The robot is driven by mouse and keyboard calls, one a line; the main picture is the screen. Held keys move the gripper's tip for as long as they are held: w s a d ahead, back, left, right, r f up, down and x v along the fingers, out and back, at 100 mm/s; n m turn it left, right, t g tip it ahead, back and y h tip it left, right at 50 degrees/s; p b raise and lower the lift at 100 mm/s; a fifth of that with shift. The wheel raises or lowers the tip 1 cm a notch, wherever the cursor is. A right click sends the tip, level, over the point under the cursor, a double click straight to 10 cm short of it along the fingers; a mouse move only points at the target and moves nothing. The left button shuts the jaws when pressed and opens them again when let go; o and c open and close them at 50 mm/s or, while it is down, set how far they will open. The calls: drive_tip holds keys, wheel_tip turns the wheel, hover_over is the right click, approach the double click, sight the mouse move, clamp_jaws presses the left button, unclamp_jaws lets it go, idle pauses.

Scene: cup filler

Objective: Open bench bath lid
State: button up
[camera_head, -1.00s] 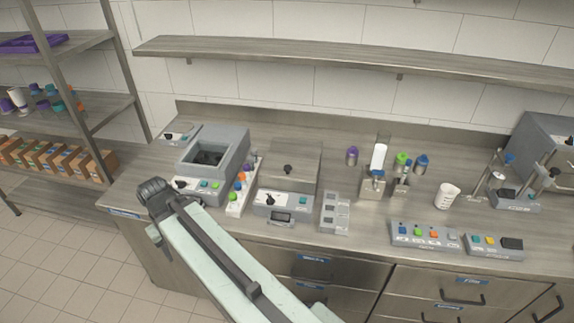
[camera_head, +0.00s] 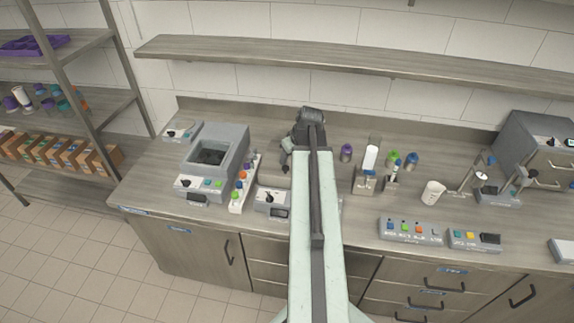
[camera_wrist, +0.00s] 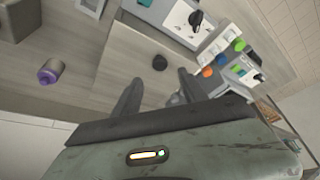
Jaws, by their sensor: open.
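The bench bath has a flat brownish-grey lid with a round black knob. In the wrist view the lid (camera_wrist: 125,70) looks shut, and its knob (camera_wrist: 160,62) stands up just beyond my fingertips. The bath's front panel (camera_wrist: 180,18) with a black dial shows at the top. My gripper (camera_wrist: 158,84) is open and empty, its two dark fingers pointing toward the knob, one on either side of its line. They look apart from it. In the head view my arm covers much of the bath (camera_head: 270,199), and my gripper is over the lid's back area.
An open-topped grey device (camera_head: 215,160) stands left of the bath, with a strip of coloured knobs (camera_head: 243,185) between. A purple-capped jar (camera_head: 346,153) stands to the right, also in the wrist view (camera_wrist: 50,72). A wall shelf (camera_head: 350,62) runs above the bench.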

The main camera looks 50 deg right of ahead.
sight(286, 167)
drive_tip(key=b+x, duration=0.6)
drive_tip(key=x, duration=0.1)
drive_tip(key=shift+w+f, duration=0.1)
drive_tip(key=shift+f, duration=0.15)
drive_tip(key=shift+r, duration=0.1)
clamp_jaws()
idle(1.0)
